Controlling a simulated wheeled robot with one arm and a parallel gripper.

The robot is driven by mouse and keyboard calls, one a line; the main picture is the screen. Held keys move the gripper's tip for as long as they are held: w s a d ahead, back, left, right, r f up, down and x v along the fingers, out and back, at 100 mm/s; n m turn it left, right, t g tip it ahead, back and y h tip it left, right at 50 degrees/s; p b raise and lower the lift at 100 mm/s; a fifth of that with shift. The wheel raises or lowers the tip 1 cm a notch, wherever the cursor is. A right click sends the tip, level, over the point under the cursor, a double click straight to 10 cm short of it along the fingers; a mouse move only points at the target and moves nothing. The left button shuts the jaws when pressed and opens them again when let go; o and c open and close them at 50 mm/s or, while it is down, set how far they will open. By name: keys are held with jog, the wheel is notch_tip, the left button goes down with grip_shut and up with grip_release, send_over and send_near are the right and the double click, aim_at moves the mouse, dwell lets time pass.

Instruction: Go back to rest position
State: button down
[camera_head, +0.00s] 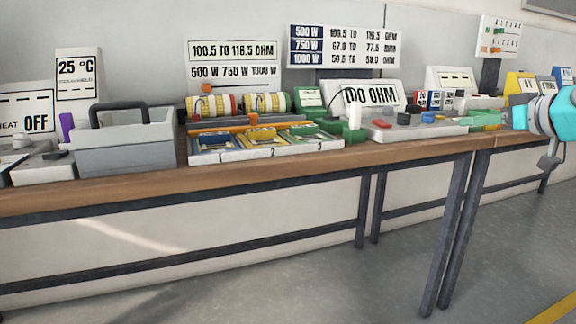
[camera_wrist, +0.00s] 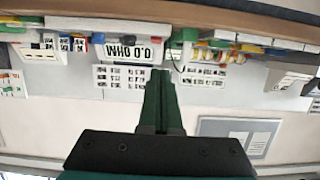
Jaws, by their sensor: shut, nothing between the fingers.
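My gripper (camera_wrist: 161,80) shows in the wrist view with its two dark green fingers pressed together and nothing between them. The wrist view is upside down. The fingers point toward the wall above the bench and are apart from everything. Part of my arm, grey and cyan, shows at the right edge of the head view. I cannot make out the fingers there.
A long wooden bench (camera_head: 330,161) with dark metal legs runs along the wall. It holds a grey toolbox (camera_head: 124,145), a tray of coloured parts (camera_head: 265,152), a meter reading 000 OHM (camera_head: 367,97) and several signs. The floor (camera_head: 400,270) in front is clear.

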jog(key=s+a+f+g, duration=0.25)
jog(key=a+f, duration=0.25)
jog(key=a, duration=0.3)
jog(key=s+a+f+n+g, duration=0.15)
jog(key=s+a+f, duration=0.25)
jog(key=a, duration=0.5)
jog(key=s+a+f+g, duration=0.3)
jog(key=s+a+f, duration=0.15)
jog(key=a, duration=0.35)
jog(key=s+a+f+m+g+h+p, duration=0.1)
jog(key=s+a+f+m+g+h, duration=0.2)
jog(key=s+f, duration=0.9)
jog(key=s+d+f+m+g+h, duration=0.1)
jog(key=s+d+f+g, duration=0.1)
jog(key=s+f, duration=0.4)
jog(key=s+d+f+m+g+h, duration=0.1)
jog(key=s+d+f+g, duration=0.2)
jog(key=s+f, duration=0.3)
jog(key=s, duration=0.3)
jog(key=shift+s+g, duration=0.25)
jog(key=shift+g, duration=0.05)
